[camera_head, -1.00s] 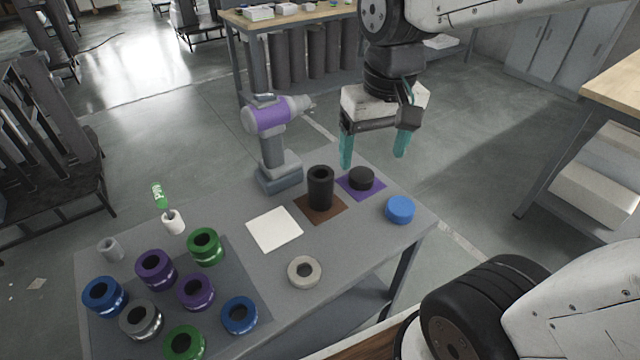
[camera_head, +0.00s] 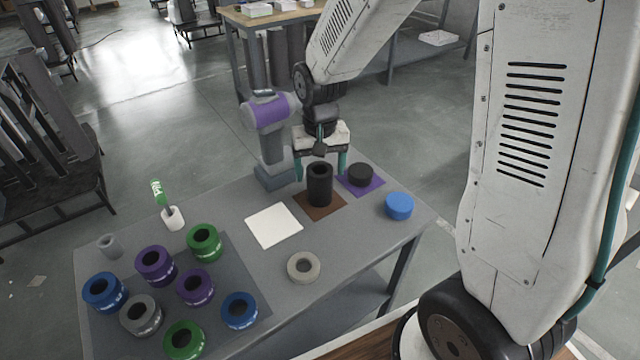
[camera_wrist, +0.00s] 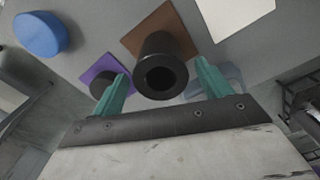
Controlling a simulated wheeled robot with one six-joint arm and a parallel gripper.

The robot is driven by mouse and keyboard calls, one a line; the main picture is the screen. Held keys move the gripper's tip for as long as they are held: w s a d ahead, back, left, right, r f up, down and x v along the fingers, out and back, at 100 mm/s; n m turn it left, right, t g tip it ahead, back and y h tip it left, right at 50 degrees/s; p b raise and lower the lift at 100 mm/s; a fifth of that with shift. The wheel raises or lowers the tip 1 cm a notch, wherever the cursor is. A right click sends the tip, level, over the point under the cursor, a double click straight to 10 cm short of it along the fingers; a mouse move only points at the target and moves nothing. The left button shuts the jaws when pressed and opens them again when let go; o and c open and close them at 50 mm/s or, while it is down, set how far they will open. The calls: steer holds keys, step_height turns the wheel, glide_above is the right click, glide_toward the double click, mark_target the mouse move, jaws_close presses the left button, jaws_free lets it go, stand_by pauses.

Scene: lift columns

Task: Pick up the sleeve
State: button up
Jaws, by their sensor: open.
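The sleeve (camera_head: 319,188) is a black hollow cylinder standing upright on a brown square mat (camera_head: 333,211) on the grey table. In the wrist view the sleeve (camera_wrist: 161,57) shows its open top end between my two teal fingers. My gripper (camera_head: 320,166) is open and empty at the sleeve, with one finger to its left and one to its right in the picture.
A purple cordless drill (camera_head: 271,112) stands close left of my gripper. A black puck (camera_head: 361,175) on a purple mat and a blue cap (camera_head: 399,206) are to the right. A white square (camera_head: 273,226), a beige ring (camera_head: 303,267) and several coloured rings lie nearer.

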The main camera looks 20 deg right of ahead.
step_height(320, 180, down, 4)
steer(key=shift+a+r, duration=0.1)
steer(key=shift+r, duration=0.15)
steer(key=shift+c, duration=0.3)
steer(key=c, duration=1.6)
steer(key=shift+o, duration=0.2)
steer(key=shift+r, duration=0.1)
steer(key=shift+r, duration=0.1)
